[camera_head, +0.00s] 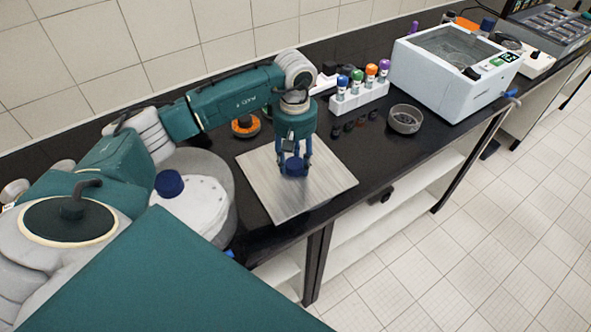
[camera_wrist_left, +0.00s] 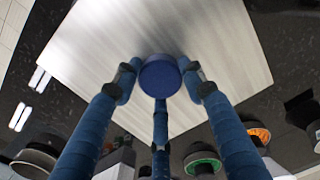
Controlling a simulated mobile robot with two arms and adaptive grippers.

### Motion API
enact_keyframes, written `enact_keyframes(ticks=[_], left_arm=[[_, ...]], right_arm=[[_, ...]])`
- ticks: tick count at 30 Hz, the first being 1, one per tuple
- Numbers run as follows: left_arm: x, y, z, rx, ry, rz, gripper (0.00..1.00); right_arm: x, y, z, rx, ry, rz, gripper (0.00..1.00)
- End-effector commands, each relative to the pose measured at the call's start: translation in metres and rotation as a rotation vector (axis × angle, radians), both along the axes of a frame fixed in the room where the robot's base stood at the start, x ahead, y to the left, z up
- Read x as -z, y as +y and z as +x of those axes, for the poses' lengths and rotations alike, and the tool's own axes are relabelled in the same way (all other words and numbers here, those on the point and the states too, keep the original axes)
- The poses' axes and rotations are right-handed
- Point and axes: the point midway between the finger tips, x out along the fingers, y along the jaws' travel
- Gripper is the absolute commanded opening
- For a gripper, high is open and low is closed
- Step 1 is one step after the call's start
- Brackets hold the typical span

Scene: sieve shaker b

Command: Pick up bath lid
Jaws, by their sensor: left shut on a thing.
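The bath lid (camera_head: 262,180) is a flat, square, brushed-grey plate with a round blue knob at its middle. It shows over the dark bench near the front edge. My left gripper (camera_head: 294,165) comes down from above and is shut on the blue knob. In the left wrist view, its blue fingers (camera_wrist_left: 160,85) surround the knob, with the plate (camera_wrist_left: 225,40) spreading out beyond. I cannot tell whether the plate touches the bench or hangs a little above it. My right gripper is not in view.
A white water bath (camera_head: 440,75) stands right, with a dark bowl (camera_head: 404,119) before it. A white rack (camera_head: 358,97) holds bottles with coloured caps. An orange-and-black round item (camera_head: 245,126) lies behind the lid. A round white thing with a blue knob (camera_head: 196,205) stands left.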

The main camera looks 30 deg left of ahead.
Motion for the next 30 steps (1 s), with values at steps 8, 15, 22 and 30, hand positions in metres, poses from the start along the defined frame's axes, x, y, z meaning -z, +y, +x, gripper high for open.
enact_keyframes(ticks=[8, 15, 22, 30], left_arm=[[-0.002, 0.0, 0.001, 0.0, -0.003, -0.001, 0.0], [-0.021, 0.0, 0.002, -0.001, -0.007, -0.001, 0.0], [-0.074, 0.0, 0.003, -0.001, -0.012, -0.001, 0.0], [-0.157, 0.001, 0.002, -0.001, -0.009, 0.001, 0.0]], right_arm=[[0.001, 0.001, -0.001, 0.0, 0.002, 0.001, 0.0], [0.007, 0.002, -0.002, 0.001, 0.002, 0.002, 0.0], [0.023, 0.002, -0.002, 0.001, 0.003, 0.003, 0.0], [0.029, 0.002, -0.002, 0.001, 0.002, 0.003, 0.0]])
